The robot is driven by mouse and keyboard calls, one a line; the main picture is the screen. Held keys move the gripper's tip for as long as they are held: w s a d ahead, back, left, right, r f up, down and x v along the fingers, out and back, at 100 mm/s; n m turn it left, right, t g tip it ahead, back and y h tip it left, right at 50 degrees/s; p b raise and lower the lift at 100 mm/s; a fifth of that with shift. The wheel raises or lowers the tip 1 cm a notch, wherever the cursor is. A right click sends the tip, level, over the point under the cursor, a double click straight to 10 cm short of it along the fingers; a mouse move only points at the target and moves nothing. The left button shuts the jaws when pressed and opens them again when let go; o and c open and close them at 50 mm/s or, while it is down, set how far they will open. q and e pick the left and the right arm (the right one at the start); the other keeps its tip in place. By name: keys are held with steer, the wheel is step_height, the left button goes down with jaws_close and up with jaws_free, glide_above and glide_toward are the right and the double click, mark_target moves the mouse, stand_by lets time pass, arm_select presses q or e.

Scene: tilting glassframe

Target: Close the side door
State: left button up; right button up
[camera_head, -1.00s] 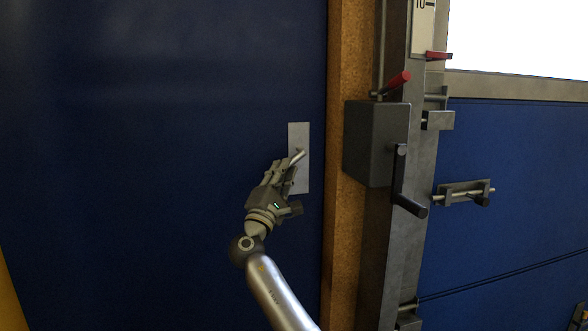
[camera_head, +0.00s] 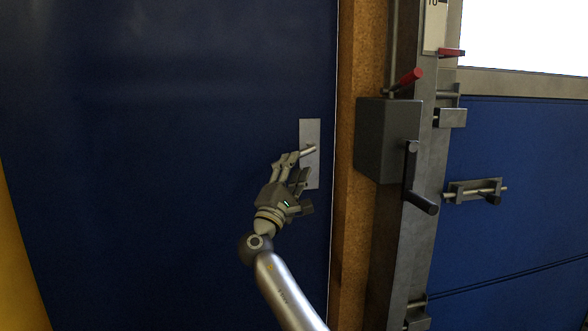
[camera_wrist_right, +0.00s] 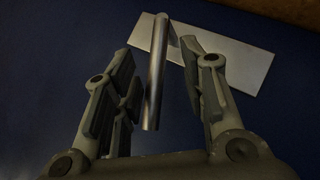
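The side door (camera_head: 160,130) is a large dark blue panel filling the left of the head view. Its metal handle plate (camera_head: 311,175) sits near its right edge, with a lever handle (camera_head: 308,150) on it. My right gripper (camera_head: 295,165) is at the lever, its fingers spread. In the right wrist view, the lever (camera_wrist_right: 155,75) runs between the open fingers (camera_wrist_right: 160,85), with gaps on both sides and the pale plate (camera_wrist_right: 235,60) behind. A thin pale line runs along the door's right edge; I cannot tell whether the door is fully shut. My left gripper is out of view.
A cork-brown post (camera_head: 358,70) stands right of the door. Beside it are a grey box (camera_head: 385,140) with a crank (camera_head: 412,175) and red-handled levers (camera_head: 412,77). Further right is a blue panel (camera_head: 530,150) with a latch (camera_head: 474,191). A yellow strip (camera_head: 15,270) shows at lower left.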

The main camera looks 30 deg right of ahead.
steer(key=v, duration=1.1)
steer(key=shift+a+f, duration=0.15)
steer(key=shift+a, duration=0.05)
steer(key=shift+f, duration=0.1)
